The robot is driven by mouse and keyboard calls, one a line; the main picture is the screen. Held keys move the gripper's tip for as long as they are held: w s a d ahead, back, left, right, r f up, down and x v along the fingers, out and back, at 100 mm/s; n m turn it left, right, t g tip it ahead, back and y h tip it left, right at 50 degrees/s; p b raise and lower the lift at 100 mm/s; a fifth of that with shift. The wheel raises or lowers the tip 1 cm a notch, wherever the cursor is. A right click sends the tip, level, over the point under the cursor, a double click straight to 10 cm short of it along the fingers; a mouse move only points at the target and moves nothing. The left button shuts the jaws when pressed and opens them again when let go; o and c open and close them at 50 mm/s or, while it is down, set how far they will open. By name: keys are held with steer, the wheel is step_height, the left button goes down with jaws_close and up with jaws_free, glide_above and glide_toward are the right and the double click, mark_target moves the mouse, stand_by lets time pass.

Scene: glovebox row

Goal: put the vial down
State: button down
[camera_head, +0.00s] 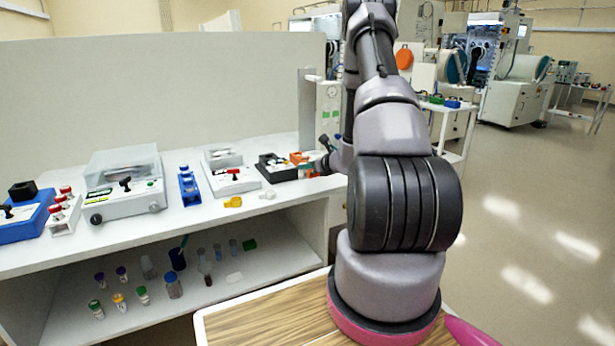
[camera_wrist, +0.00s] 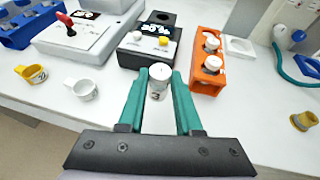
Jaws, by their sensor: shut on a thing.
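My gripper (camera_wrist: 159,100) shows in the wrist view with two green fingers shut on a white-capped vial (camera_wrist: 160,74). The vial is upright, with a "3" on its side, and sits between the fingertips in front of the black block and the orange rack. Whether its base touches the white bench (camera_wrist: 110,112) cannot be told. In the head view my gripper is at the bench's right end, mostly hidden by my arm, and the vial cannot be made out there.
An orange rack (camera_wrist: 206,78) holds white-capped vials. A black device (camera_wrist: 150,50) with a yellow knob stands to its left. A yellow cup (camera_wrist: 33,74) and a white cup (camera_wrist: 86,90) lie left of the gripper. A yellow ring-like item (camera_wrist: 304,121) is at the right. Bare bench lies between.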

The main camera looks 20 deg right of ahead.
mark_target(305, 174)
steer(key=shift+f, duration=1.65)
steer(key=shift+f, duration=0.1)
steer(key=c, duration=0.6)
jaws_free()
steer(key=shift+w, duration=0.1)
